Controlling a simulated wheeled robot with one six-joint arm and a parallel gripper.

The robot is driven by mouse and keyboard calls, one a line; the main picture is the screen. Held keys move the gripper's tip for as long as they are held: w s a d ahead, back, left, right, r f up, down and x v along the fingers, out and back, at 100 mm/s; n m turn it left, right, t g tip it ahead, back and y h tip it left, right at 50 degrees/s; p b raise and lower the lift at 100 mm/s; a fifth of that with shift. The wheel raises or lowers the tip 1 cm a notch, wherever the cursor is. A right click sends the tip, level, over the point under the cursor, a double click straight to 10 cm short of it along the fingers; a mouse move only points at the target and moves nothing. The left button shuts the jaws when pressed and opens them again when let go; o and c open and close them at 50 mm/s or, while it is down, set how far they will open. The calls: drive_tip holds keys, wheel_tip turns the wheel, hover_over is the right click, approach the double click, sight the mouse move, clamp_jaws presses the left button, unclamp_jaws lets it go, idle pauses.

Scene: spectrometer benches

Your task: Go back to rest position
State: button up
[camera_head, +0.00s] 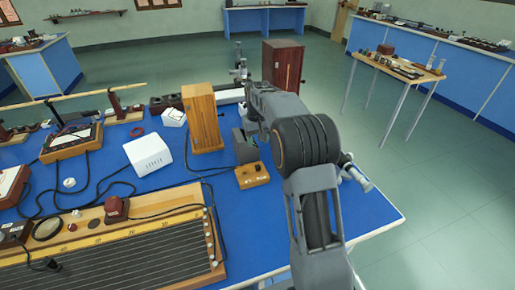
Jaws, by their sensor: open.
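My grey arm (305,140) rises from the bottom of the view and bends over the right part of the blue-topped bench (365,215). Its forearm (262,103) points away toward the back of the bench. I cannot make out my gripper; the arm's far end is hidden behind its own links and the things around it.
A small wooden table (398,66) with instruments stands at right. The floor (440,185) between is clear.

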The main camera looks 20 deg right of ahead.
drive_tip(key=shift+r, duration=0.6)
drive_tip(key=shift+w, duration=0.1)
drive_tip(key=s+a+r+t, duration=0.1)
drive_tip(key=s+a, duration=0.1)
drive_tip(key=s, duration=1.2)
drive_tip(key=s+a+r+t+p, duration=0.1)
drive_tip(key=s+a+t, duration=0.1)
drive_tip(key=s, duration=1.2)
drive_tip(key=shift+s+a+r, duration=0.15)
drive_tip(key=shift+s+a, duration=0.05)
drive_tip(key=shift+a, duration=0.6)
